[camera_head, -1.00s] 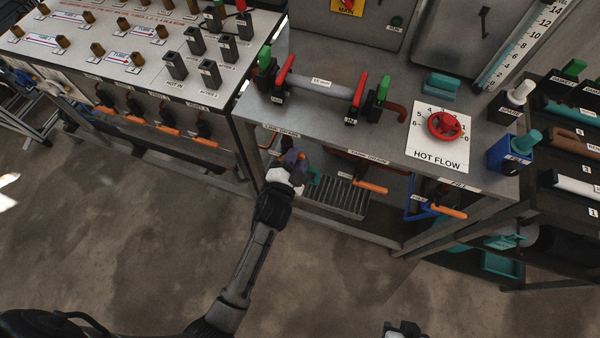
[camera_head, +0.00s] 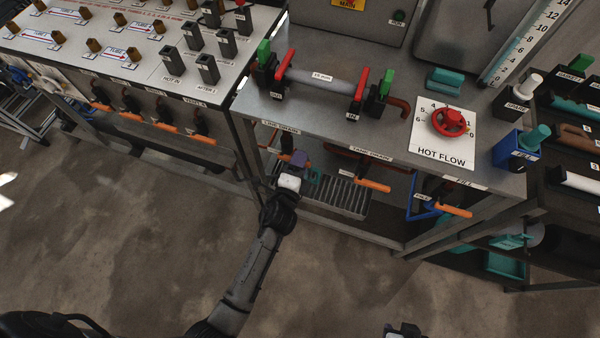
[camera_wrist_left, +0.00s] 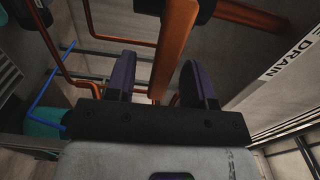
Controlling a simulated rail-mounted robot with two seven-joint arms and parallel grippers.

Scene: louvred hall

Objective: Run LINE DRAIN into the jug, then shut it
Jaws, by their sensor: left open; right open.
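The LINE DRAIN label (camera_head: 281,127) is on the bench's front edge, with its orange lever (camera_head: 284,157) below it. My left gripper (camera_head: 298,160) is open beside that lever. In the left wrist view, the orange lever (camera_wrist_left: 174,45) runs between the two spread purple fingers of my left gripper (camera_wrist_left: 160,80), with no clear grip on it. A teal item (camera_head: 314,176), perhaps the jug, is partly hidden behind my gripper. Teal also shows in the left wrist view (camera_wrist_left: 42,120). My right gripper (camera_head: 405,330) is only partly visible at the bottom edge.
A slatted grate (camera_head: 345,198) lies under the bench. The TANK DRAIN lever (camera_head: 372,185) and FILL lever (camera_head: 455,210) stick out to the right. More orange levers (camera_head: 165,127) line the left bench. The floor in front is clear.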

